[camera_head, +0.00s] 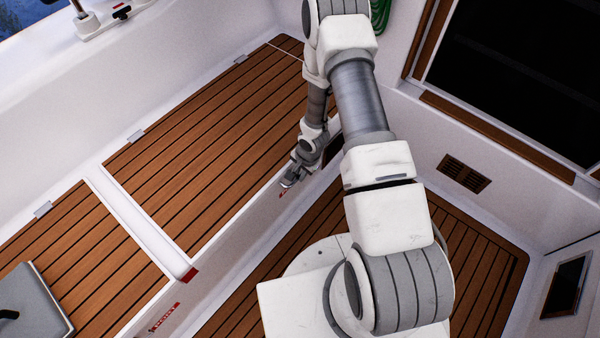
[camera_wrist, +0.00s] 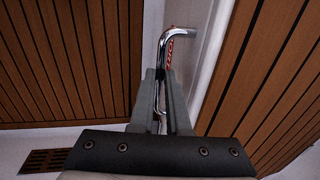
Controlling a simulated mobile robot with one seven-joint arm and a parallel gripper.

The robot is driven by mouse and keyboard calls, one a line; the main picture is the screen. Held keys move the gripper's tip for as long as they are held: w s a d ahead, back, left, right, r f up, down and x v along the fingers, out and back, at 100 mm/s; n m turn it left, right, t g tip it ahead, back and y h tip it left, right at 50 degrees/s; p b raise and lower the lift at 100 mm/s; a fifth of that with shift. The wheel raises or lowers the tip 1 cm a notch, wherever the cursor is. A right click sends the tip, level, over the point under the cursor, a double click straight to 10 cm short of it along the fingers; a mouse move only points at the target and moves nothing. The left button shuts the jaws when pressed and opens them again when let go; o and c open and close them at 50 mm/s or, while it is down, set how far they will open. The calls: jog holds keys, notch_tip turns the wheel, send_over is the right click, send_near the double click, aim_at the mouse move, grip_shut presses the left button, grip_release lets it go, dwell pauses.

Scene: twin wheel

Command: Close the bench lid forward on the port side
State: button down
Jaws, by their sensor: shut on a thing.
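The forward bench lid (camera_head: 215,145), with dark-lined teak slats, lies flat or nearly flat on the white bench in the head view. I cannot tell whether a small gap remains under its front edge. My gripper (camera_head: 291,180) is at the lid's front edge. In the wrist view my gripper (camera_wrist: 163,90) is shut on a bent chrome handle (camera_wrist: 178,34), with the bar between its fingers. A red-lettered label shows behind the handle. Slats at the right of the wrist view (camera_wrist: 270,70) seem to be the lid, past a white edge.
A second slatted bench section (camera_head: 85,255) lies nearer, with a grey box (camera_head: 32,300) on it. The slatted floor (camera_head: 470,245) is below. A white wall with a vent (camera_head: 463,173) and a dark window stand at the right.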

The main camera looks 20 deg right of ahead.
jog(key=c, duration=0.9)
grip_release()
jog(key=shift+r, duration=0.1)
jog(key=shift+r, duration=0.1)
jog(key=s+r+p, duration=0.1)
jog(key=r+p, duration=0.1)
jog(key=r, duration=0.3)
jog(key=s+d+r+p, duration=0.1)
jog(key=r+p, duration=0.1)
jog(key=r, duration=0.4)
jog(key=d+r+p, duration=0.1)
jog(key=r+p, duration=0.1)
jog(key=r, duration=0.4)
jog(key=shift+s, duration=0.4)
